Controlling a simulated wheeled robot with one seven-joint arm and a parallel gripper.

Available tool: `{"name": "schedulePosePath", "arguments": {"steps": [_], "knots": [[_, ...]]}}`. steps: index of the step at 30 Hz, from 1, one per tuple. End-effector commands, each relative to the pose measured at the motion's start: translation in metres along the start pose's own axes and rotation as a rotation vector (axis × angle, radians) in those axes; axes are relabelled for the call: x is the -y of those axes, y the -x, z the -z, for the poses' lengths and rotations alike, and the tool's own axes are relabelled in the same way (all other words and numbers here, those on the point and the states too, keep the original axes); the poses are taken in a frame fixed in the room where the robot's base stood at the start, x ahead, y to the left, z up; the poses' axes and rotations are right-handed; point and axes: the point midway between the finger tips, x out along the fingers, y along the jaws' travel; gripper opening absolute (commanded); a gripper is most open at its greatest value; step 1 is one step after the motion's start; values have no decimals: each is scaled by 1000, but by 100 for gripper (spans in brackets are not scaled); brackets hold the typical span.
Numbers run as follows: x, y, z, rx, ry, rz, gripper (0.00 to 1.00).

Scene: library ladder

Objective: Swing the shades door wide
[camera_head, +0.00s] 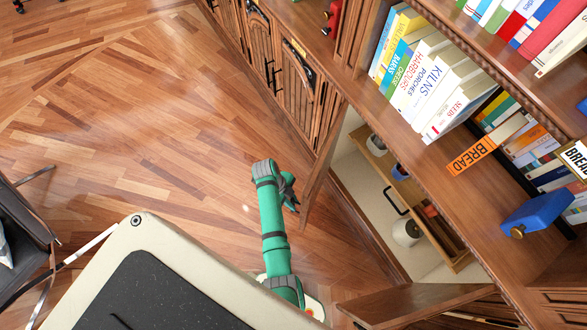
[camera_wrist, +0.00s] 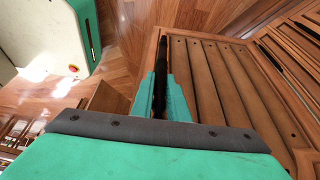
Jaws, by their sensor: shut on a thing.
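A wooden cupboard door (camera_head: 322,165), which I take to be the shades door, stands ajar, swung out from the cupboard and seen nearly edge-on in the head view. In the wrist view its slatted panel (camera_wrist: 210,75) fills the right side. My gripper (camera_head: 290,192) is at the door's outer side. In the wrist view my gripper (camera_wrist: 161,85) is shut on the dark bar handle (camera_wrist: 160,62) near the door's edge. The door's label is not visible.
Another wooden door (camera_head: 420,298) juts out at the bottom. Books (camera_head: 430,85) and a blue object (camera_head: 540,210) are on shelves above. Wood floor (camera_head: 130,120) is clear left; a dark chair (camera_head: 20,240) stands at far left.

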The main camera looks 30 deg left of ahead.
Motion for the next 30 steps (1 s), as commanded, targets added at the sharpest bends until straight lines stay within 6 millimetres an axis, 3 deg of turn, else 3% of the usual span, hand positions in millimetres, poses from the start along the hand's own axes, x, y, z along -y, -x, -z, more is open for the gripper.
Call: {"name": "schedulePosePath", "arguments": {"steps": [11,12,14,24,30], "knots": [[-1,0,-1,1,2,-3,0],[-1,0,-1,2,2,-3,21],[-1,0,-1,1,2,-2,33],[0,2,-1,1,1,0,33],[1,27,-2,3,2,3,33]]}}
